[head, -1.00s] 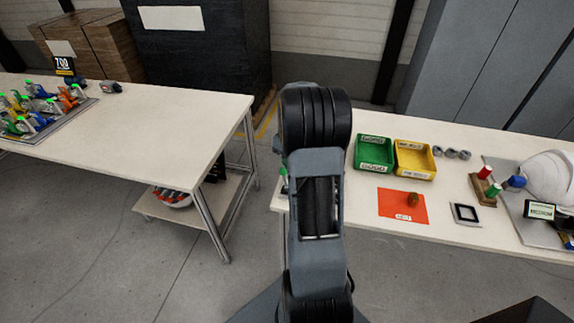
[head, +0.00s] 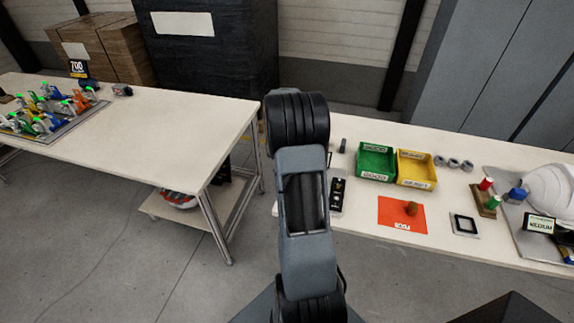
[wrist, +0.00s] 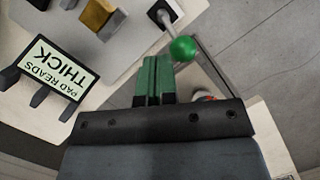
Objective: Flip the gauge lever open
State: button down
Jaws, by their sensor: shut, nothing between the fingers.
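The gauge lever, with a green ball knob (wrist: 183,48), shows in the wrist view on a thin pale stem rising from a dark and white mount. My gripper (wrist: 154,60) has two green fingers held together with nothing between them. In the wrist picture the fingertips are just left of and below the knob, with a small gap. I cannot tell their difference in height. In the head view, my arm hides the gripper and lever.
The head view shows a black panel (head: 337,195), green bin (head: 376,162), yellow bin (head: 416,169) and orange mat (head: 390,218) right of my arm.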

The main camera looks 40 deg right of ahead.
jog(key=shift+d+r, duration=0.1)
jog(key=shift+r, duration=0.05)
jog(key=w+d+r, duration=0.1)
jog(key=d+r, duration=0.1)
jog(key=r, duration=0.3)
jog(key=w+d+r+p, duration=0.1)
jog(key=d+r, duration=0.1)
jog(key=r, duration=0.4)
jog(key=shift+w, duration=0.3)
jog(key=shift+d, duration=0.1)
dwell(0.4)
